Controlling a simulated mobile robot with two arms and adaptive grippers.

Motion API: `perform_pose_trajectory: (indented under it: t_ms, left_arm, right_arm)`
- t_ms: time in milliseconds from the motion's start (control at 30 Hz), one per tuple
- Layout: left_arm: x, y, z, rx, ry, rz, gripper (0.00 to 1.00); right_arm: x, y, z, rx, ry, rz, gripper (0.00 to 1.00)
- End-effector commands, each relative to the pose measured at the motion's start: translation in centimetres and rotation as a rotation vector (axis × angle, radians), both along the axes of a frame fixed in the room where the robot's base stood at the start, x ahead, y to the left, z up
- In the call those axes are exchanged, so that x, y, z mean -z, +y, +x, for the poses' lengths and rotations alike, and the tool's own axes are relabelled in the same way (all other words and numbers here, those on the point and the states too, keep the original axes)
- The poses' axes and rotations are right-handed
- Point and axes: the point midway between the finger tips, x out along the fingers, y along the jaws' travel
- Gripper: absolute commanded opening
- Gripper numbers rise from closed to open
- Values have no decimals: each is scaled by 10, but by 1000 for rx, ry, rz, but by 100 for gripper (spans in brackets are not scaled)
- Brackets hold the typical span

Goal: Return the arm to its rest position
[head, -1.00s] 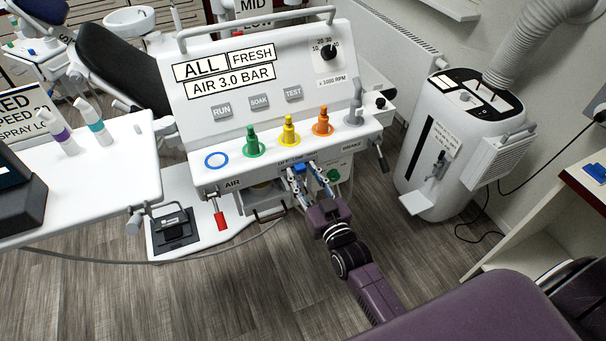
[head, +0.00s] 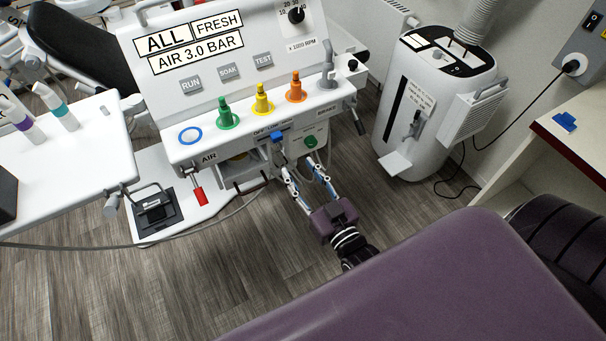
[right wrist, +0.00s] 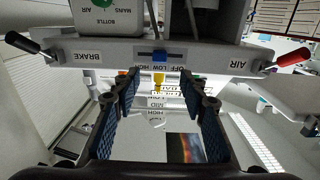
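My right gripper (head: 300,176) is open and empty, low in front of the white dental unit (head: 222,135). Its two fingers stand apart in the right wrist view (right wrist: 160,92), with nothing between them. The blue slider (head: 277,137) on the unit's front edge is beyond the fingertips; it also shows in the right wrist view (right wrist: 159,56), by the OFF, LOW and HIGH marks. The purple-and-black wrist of my right arm is below the gripper, and the rest of that arm is hidden behind my purple body. My left gripper is not in view.
A red-tipped lever (head: 199,196) hangs at the unit's left and a black-tipped BRAKE lever (head: 359,125) at its right. A white suction machine (head: 432,110) stands to the right, near a counter (head: 570,140). Open wooden floor (head: 235,262) lies below the unit.

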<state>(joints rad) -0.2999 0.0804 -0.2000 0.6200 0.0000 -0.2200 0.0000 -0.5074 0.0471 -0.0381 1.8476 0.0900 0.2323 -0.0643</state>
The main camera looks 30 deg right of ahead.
Motion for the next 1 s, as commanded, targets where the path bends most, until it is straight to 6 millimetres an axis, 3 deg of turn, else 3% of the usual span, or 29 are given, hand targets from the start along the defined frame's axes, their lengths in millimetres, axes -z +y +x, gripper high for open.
perform_pose_trajectory:
  t_ms: [167,733,867,967,1000]
  left_arm:
    - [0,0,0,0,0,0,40]
    - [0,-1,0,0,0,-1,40]
    - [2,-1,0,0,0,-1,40]
    - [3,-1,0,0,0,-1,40]
    - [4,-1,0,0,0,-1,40]
  right_arm:
    - [0,-1,-9,0,1,-1,39]
    - [7,0,-9,-2,13,-1,39]
    - [52,5,-13,-13,104,-5,39]
    - [116,11,-25,-29,237,-12,39]
    - [146,13,-33,-36,300,-18,39]
